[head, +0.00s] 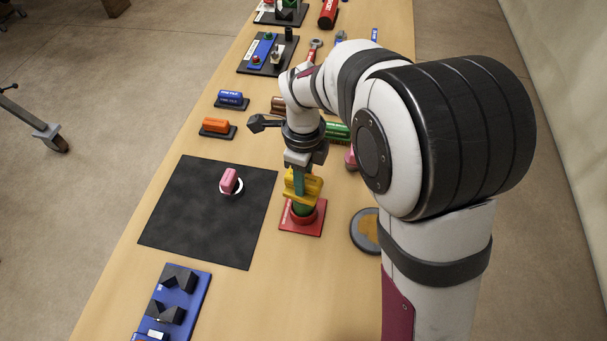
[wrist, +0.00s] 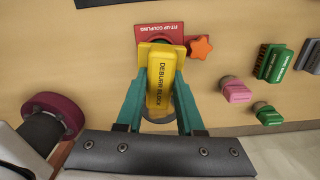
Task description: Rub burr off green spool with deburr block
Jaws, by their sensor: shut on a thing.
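My gripper (head: 299,172) is shut on the yellow deburr block (head: 306,188), above the red fit-up coupling stand (head: 288,226). In the wrist view the block (wrist: 161,76), marked DEBURR BLOCK, sits between my teal fingers. The green spool (head: 302,209) shows as a short green part just under the block, standing in the stand's red round collar. The block covers the spool's top, so I cannot tell whether they touch, and no burr is visible.
A black mat (head: 190,220) with a pink piece (head: 229,180) on a white ring lies left. A grey disc with a tan top (head: 366,232) stands right of the stand. A blue fixture (head: 187,300) is at the near left. An orange star-shaped knob (wrist: 201,47) is beside the red plate.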

